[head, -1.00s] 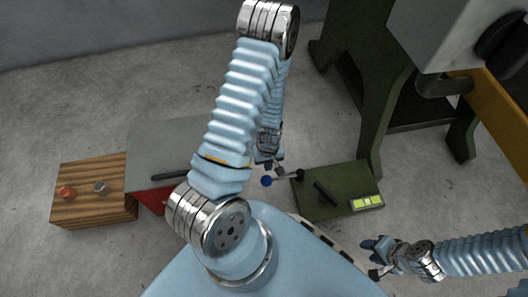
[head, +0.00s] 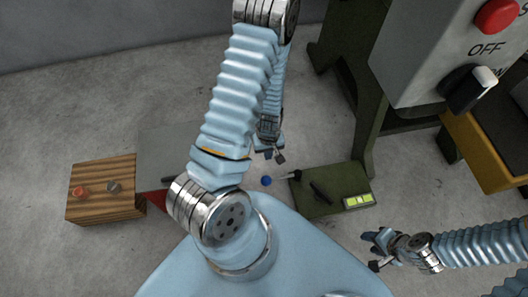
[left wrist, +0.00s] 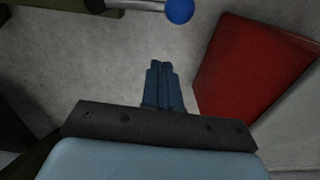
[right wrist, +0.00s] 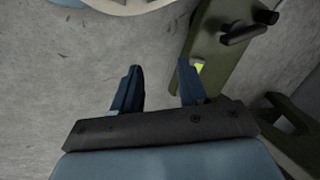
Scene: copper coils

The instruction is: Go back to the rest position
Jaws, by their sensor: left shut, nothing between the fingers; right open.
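My left gripper (head: 275,157) hangs at the centre of the head view, beyond my bent arm. Its blue fingers are shut together with nothing between them, as the left wrist view (left wrist: 161,64) shows. My right gripper (head: 370,251) is at the lower right of the head view. In the right wrist view (right wrist: 159,68) its fingers stand apart with bare floor between them. Both grippers are empty and seem apart from the things around them.
A lever with a blue knob (head: 266,181) sticks out from a green base (head: 320,208) near my left gripper. A red surface (left wrist: 245,65) lies right of the left fingers. A wooden block (head: 105,207) stands left; a grey control box (head: 430,60) is upper right.

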